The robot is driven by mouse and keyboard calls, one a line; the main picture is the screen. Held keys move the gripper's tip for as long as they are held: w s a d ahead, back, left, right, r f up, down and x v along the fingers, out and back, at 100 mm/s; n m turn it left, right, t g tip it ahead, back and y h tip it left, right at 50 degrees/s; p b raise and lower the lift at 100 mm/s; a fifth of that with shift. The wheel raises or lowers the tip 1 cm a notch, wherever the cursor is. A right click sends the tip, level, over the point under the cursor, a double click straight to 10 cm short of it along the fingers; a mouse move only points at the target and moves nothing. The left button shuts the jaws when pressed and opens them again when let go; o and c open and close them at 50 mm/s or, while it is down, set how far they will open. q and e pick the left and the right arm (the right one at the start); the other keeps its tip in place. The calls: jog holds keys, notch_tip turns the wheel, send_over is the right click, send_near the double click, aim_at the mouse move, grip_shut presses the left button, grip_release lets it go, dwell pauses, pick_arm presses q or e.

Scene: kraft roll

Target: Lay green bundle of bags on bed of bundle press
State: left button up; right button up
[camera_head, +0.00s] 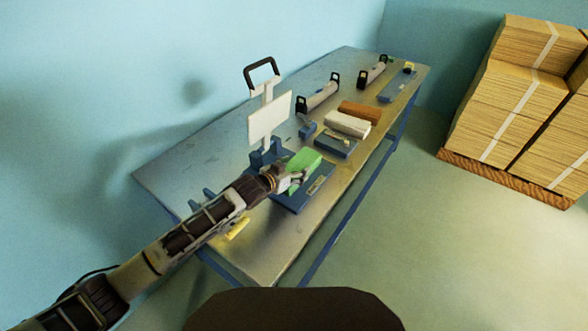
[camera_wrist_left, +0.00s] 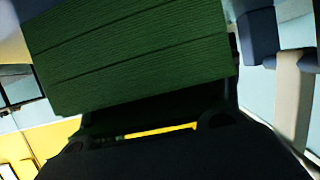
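The green bundle of bags (camera_head: 304,158) is at the bundle press, over its blue bed (camera_head: 318,184). Whether it touches the bed is hard to tell. The press's pale plate (camera_head: 268,118) and black handle (camera_head: 261,68) stand raised behind it. My left gripper (camera_head: 295,180) reaches in from the left, at the near side of the bundle. In the left wrist view the green bundle (camera_wrist_left: 130,50) fills the upper middle, close in front of the gripper, with a dark finger along its right edge. The gripper appears shut on it. My right gripper is not in view.
Farther along the metal table (camera_head: 230,128) lie a white bundle (camera_head: 347,124), a brown bundle (camera_head: 360,112), a blue tray (camera_head: 336,146) and grey rollers (camera_head: 318,97). A yellow item (camera_head: 238,228) lies near my left arm. Strapped stacks (camera_head: 510,95) stand on a pallet at right.

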pick_arm(q)
jog(key=o, duration=0.3)
jog(key=shift+o, duration=0.2)
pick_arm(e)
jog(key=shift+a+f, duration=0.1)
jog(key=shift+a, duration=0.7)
pick_arm(q)
jog(key=shift+s+a+r, duration=0.1)
jog(key=shift+r, duration=0.05)
jog(key=shift+v, duration=0.8)
jog(key=v, duration=0.3)
jog(key=shift+s+a+r, duration=0.1)
jog(key=shift+s+a, duration=0.05)
jog(key=shift+s, duration=0.05)
jog(key=v, duration=0.5)
jog(key=shift+p+v, duration=0.3)
jog(key=shift+v, duration=0.45)
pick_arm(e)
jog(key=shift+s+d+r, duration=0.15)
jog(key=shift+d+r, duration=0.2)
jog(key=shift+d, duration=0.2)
